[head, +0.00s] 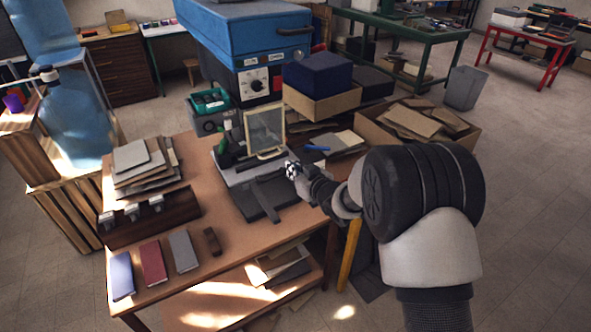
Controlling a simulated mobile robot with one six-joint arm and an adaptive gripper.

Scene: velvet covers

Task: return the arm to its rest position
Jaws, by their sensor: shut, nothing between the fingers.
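My gripper (293,170) is at the end of my arm, which reaches in from the lower right. It is small in the head view and shut, with nothing seen in it. It shows in front of the grey and black device (260,192) on the wooden table (222,232), near the table's right edge. I cannot tell the exact height of the gripper above the device. My arm hides part of the floor and the area right of the table.
A blue, a red and a grey book (184,251) lie at the table's front left, beside a small brown block (212,241). Stacked boards (140,168) stand behind them. A cardboard box (372,128) of boards is behind my arm. The floor at right (540,200) is clear.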

